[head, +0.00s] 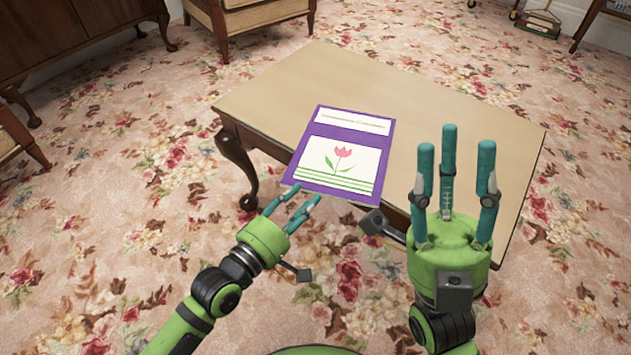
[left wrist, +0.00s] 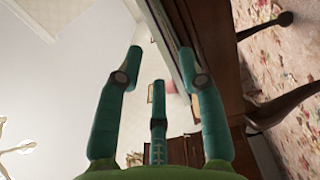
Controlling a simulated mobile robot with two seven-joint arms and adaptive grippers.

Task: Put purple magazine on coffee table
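The purple magazine (head: 305,152), with a pink tulip on its cover, lies face up at the front edge of the wooden coffee table (head: 440,115) in the head view. Its near left corner sticks out past the edge. My left gripper (head: 300,204) is low in front of the table, just below the magazine's near edge, with its fingers apart and nothing between them. My right gripper (head: 455,160) is open and empty, fingers pointing up, right of the magazine.
The rest of the tabletop is bare. A dark cabinet (head: 60,40) and an upholstered chair (head: 250,15) stand behind at the left. Several stacked books (head: 540,22) lie at the far right. Flowered carpet (head: 110,200) around the table is clear.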

